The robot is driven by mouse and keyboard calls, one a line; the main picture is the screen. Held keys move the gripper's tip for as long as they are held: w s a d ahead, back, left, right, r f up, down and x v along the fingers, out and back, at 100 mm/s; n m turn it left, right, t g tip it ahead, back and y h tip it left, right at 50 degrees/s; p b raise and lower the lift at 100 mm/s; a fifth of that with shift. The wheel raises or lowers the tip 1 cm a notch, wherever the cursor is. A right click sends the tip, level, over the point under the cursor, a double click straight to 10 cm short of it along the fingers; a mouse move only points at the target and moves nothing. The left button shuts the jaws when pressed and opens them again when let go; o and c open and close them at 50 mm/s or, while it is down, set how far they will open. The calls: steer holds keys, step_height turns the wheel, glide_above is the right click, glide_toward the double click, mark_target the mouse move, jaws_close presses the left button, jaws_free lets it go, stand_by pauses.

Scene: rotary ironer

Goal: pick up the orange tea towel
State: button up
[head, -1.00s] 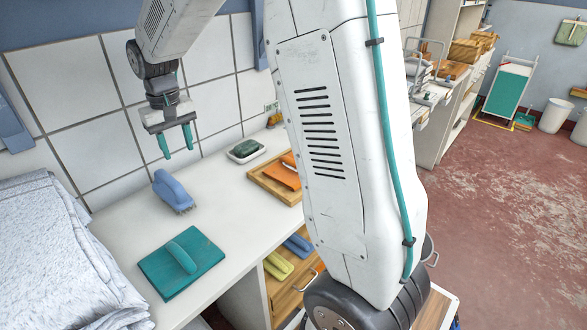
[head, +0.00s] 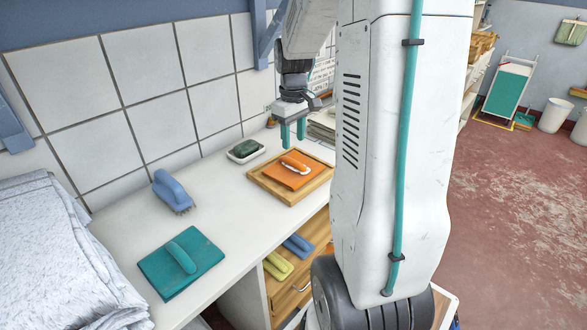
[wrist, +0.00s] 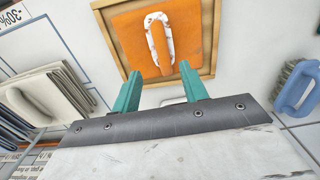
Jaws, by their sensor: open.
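The orange tea towel (head: 289,173) lies folded flat in a shallow wooden tray (head: 263,187) on the white counter. A rolled orange part with a white loop lies on top of it. The wrist view shows the towel (wrist: 130,45) beyond my fingertips, with the white loop near its middle. My gripper (head: 293,132) has two teal fingers and is open and empty. It hangs above the counter, behind the tray in the head view. In the wrist view the gripper (wrist: 158,90) points towards the tray's near edge, and its fingers are apart from the towel.
A dark green item in a white dish (head: 246,150) stands left of the tray. A blue brush (head: 173,191) and a teal folded cloth (head: 180,262) lie further left. Folded grey cloths (wrist: 42,95) are beside the gripper.

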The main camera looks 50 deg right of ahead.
mark_target(294, 161)
steer(key=f, duration=0.6)
steer(key=shift+s+a+f, duration=0.25)
steer(key=shift+f, duration=0.1)
jaws_close()
